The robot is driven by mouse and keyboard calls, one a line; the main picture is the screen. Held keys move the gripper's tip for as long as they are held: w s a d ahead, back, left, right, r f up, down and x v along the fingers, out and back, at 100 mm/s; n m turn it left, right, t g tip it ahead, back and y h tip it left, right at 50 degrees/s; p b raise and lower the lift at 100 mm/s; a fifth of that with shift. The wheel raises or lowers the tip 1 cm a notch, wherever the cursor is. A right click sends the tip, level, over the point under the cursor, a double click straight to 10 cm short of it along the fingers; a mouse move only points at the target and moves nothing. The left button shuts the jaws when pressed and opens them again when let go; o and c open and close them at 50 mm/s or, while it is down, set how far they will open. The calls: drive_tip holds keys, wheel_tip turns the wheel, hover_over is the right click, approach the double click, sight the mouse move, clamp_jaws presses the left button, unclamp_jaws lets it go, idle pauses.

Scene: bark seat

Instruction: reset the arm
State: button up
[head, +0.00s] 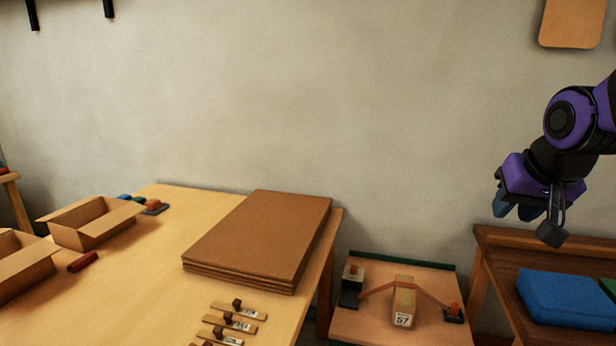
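My arm comes in from the right edge in purple and black. My gripper (530,212) points down in front of the wall, above the left end of the dark wooden bench (490,238). Bluish finger parts and a dark block on thin rods show at its lower end. The angle does not show clearly how far apart the fingers are. I see nothing clearly held in it.
A light wooden table (150,270) carries a stack of brown boards (262,235), open cardboard boxes (92,222), a red cylinder (83,262) and small labelled wooden pieces (228,323). A blue folded cloth or cushion (567,298) lies on the bench. A low stand (360,325) holds a block marked 57 (404,300).

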drive_tip(key=s+a+r+n+g, duration=0.1)
drive_tip(key=s+a+r+n, duration=0.1)
drive_tip(key=s, duration=1.2)
drive_tip(key=shift+s+a+n+y, duration=0.2)
drive_tip(key=shift+a+n+y, duration=0.1)
drive_tip(key=shift+n, duration=0.1)
